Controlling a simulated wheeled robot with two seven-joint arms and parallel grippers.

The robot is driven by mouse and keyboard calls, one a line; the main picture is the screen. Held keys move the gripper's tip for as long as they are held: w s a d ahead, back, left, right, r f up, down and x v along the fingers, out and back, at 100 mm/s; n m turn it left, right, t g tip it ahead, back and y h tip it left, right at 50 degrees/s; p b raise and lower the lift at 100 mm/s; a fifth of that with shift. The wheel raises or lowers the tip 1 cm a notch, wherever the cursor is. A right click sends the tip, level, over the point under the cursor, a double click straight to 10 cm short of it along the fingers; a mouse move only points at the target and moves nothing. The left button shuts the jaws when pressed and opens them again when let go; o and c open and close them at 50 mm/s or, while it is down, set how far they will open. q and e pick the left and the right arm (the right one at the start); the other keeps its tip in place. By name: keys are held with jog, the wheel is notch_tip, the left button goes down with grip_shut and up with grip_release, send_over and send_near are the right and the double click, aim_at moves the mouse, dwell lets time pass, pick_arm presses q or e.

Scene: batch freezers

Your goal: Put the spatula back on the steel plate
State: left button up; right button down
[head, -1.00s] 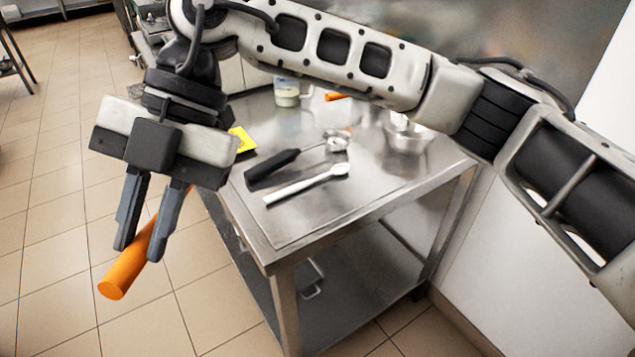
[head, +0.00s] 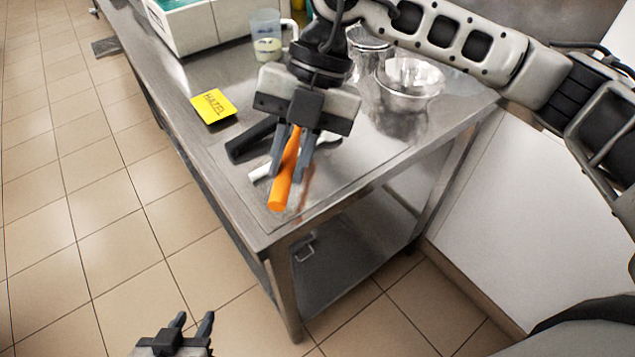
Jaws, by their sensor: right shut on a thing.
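The spatula (head: 281,193) shows as an orange handle pointing down toward the front; its other end is hidden behind my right gripper (head: 289,177). My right gripper is shut on the handle, over the front left part of the steel plate (head: 365,170). A reddish reflection shows on the steel beside the handle; I cannot tell whether the spatula touches the plate. A black-handled tool (head: 250,140) and a white spoon (head: 259,172) lie partly hidden behind the gripper. My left gripper (head: 192,321) is open and empty, low at the bottom edge, away from the table.
A yellow card marked HAZEL (head: 213,106) lies at the table's left edge. A steel bowl (head: 410,83) and a clear jug (head: 266,40) stand behind. A white box (head: 190,30) is at the back left. The plate's front right is clear.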

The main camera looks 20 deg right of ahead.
jog(key=d+f, duration=0.3)
jog(key=f, duration=0.1)
jog(key=shift+s, duration=0.35)
jog(key=shift+s+d+f, duration=0.1)
jog(key=shift+d+f, duration=0.05)
jog(key=shift+f, duration=1.5)
jog(key=c, duration=1.3)
grip_release()
jog(key=shift+c, duration=0.2)
jog(key=shift+r, duration=0.1)
jog(key=v, duration=1.2)
